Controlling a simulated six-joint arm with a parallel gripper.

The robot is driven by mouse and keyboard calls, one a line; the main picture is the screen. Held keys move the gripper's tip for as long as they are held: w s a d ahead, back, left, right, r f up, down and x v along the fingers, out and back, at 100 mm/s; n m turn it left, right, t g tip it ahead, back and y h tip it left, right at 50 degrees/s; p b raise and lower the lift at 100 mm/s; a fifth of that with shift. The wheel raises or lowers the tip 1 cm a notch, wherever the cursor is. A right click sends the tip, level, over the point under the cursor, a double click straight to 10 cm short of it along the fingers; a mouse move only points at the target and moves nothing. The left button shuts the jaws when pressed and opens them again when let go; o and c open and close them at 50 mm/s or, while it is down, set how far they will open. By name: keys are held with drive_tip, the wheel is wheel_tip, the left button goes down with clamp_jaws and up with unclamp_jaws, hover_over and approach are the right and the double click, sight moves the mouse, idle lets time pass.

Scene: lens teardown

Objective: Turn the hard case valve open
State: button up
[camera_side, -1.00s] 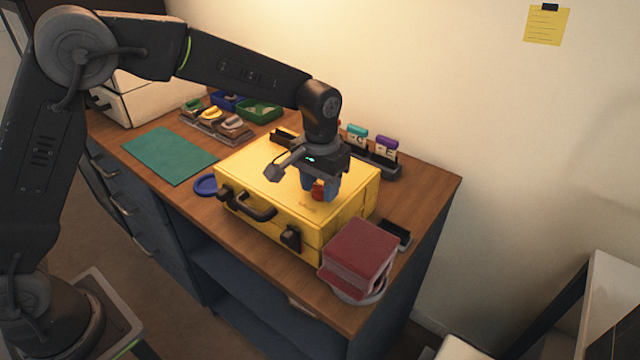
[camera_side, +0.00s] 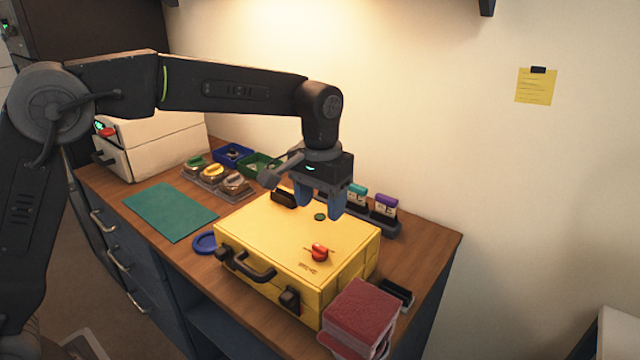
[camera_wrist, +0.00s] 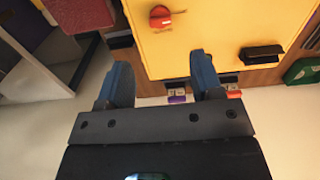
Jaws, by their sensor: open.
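The yellow hard case (camera_side: 270,235) lies flat on the wooden bench with its lid shut. Its red valve knob (camera_side: 319,252) stands on the lid near the right end, with thin dark marks beside it. The knob also shows at the top of the wrist view (camera_wrist: 160,16), clear of the fingers. I cannot tell for sure from its angle whether it is open. My gripper (camera_side: 321,213) is open and empty, above and behind the knob, its blue fingers pointing down.
A dark red block (camera_side: 362,312) sits at the case's right front corner. A rack with teal and purple-topped items (camera_side: 384,206) stands behind the case. A green mat (camera_side: 170,211), a blue ring (camera_side: 205,243) and small bins (camera_side: 258,163) lie to the left.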

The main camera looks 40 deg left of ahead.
drive_tip(key=shift+r, duration=1.8)
drive_tip(key=s+a+r+t, duration=0.2)
drive_tip(key=s+a, duration=0.3)
drive_tip(key=s, duration=0.4)
drive_tip(key=s+a+r+t, duration=0.2)
drive_tip(key=s+a, duration=0.2)
drive_tip(key=s, duration=0.5)
drive_tip(key=s+a+f+t, duration=0.1)
drive_tip(key=s+a+f, duration=0.1)
drive_tip(key=s+f, duration=0.2)
drive_tip(key=s, duration=0.3)
drive_tip(key=shift+s+f+t, duration=0.3)
drive_tip(key=shift+s+f, duration=0.05)
drive_tip(key=shift+f, duration=0.05)
